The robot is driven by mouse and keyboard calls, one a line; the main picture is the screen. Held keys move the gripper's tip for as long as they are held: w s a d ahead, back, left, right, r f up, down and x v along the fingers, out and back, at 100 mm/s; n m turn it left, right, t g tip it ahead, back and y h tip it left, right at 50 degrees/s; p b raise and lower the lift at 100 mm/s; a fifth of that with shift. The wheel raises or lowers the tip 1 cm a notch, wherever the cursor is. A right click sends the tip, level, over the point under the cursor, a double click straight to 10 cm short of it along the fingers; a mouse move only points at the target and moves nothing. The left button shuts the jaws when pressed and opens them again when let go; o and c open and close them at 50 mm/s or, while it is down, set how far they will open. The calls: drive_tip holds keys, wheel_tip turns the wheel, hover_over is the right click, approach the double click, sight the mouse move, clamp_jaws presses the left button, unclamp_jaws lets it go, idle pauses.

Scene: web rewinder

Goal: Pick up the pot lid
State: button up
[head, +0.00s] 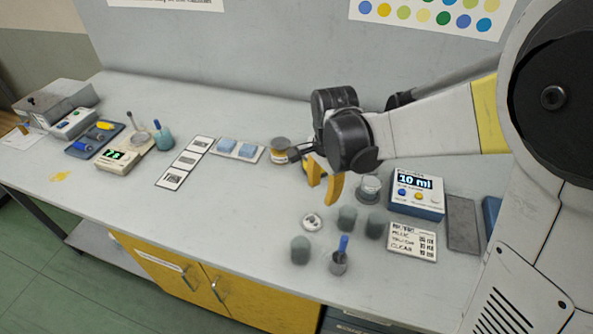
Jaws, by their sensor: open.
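A small round pale disc with a darker centre (313,222), which looks like the pot lid, lies flat on the bench. My gripper (325,184) has yellow fingers that are apart and empty. It hangs above the bench, just behind the disc in the picture, and does not touch it. A small pot with a brownish top and a yellow label (280,152) stands behind and left of my gripper. A clear grey jar (369,188) stands to the right of the fingers.
Grey-green cups (347,217) stand close to the disc, with another cup (300,250) in front. A small container holds a blue-handled tool (339,262). A dispenser reading 10 ml (416,194) and a label card (412,242) are at right.

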sight(312, 217)
drive_tip(key=a+f, duration=0.1)
drive_tip(key=w+f+m, duration=0.1)
drive_tip(key=f, duration=0.1)
drive_tip(key=shift+a+g, duration=0.3)
drive_tip(key=shift+a, duration=0.1)
wheel_tip(312, 217, down, 5)
drive_tip(key=shift+r+b, duration=0.1)
drive_tip(key=shift+b, duration=1)
drive_tip(key=f+b, duration=0.2)
drive_tip(key=f, duration=0.1)
drive_tip(key=f+b, duration=0.1)
drive_tip(key=f, duration=0.1)
drive_tip(key=shift+s+a+f, duration=0.15)
drive_tip(key=shift+s+f, duration=0.1)
drive_tip(key=shift+s, duration=0.05)
drive_tip(key=shift+r, duration=0.1)
clamp_jaws()
